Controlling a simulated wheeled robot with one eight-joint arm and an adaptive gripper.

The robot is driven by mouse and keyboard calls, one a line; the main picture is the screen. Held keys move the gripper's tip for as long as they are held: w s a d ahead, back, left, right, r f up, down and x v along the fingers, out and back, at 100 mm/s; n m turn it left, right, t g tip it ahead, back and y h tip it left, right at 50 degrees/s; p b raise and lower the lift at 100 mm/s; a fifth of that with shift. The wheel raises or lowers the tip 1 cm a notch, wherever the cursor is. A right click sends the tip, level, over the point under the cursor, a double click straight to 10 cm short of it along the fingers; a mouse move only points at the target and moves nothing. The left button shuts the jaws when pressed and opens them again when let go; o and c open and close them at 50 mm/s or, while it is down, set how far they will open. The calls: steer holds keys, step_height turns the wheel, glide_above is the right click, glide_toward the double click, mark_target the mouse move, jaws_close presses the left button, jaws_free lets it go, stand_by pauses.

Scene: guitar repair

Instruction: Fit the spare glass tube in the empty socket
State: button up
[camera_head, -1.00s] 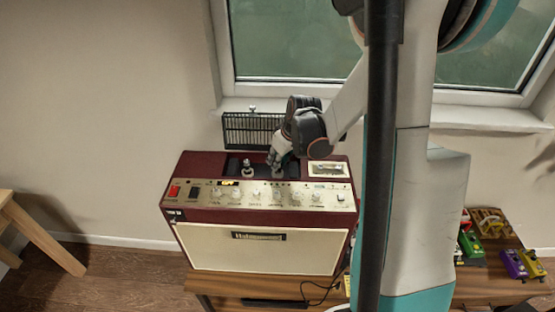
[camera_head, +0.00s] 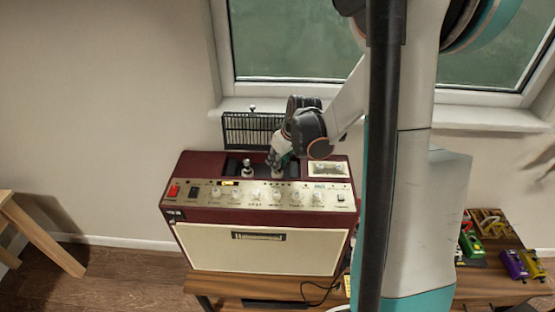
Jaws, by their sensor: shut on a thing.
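A dark red amplifier (camera_head: 258,255) with a cream front and a knob panel stands on a wooden bench. Its top has a dark open recess (camera_head: 234,163). One glass tube (camera_head: 247,168) stands upright in the left part of the recess. My gripper (camera_head: 275,165) is at the right part of the recess, pointing down, shut on the spare glass tube. The held tube (camera_head: 277,173) shows only as a small part below the fingers. The socket under it is hidden, so I cannot tell whether the tube touches it.
A black grille panel (camera_head: 250,130) stands upright behind the amplifier, against the wall. A paler plate (camera_head: 328,168) lies on the amplifier's top right. Green, purple and yellow pedals (camera_head: 515,265) are on the bench at right. A wooden stool (camera_head: 40,235) is at left.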

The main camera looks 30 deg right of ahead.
steer(key=shift+f+b, duration=0.6)
steer(key=shift+f, duration=0.1)
stand_by(0.3)
steer(key=o, duration=1.3)
steer(key=shift+r, duration=0.15)
steer(key=shift+r+p, duration=2.75)
steer(key=shift+r, duration=1.15)
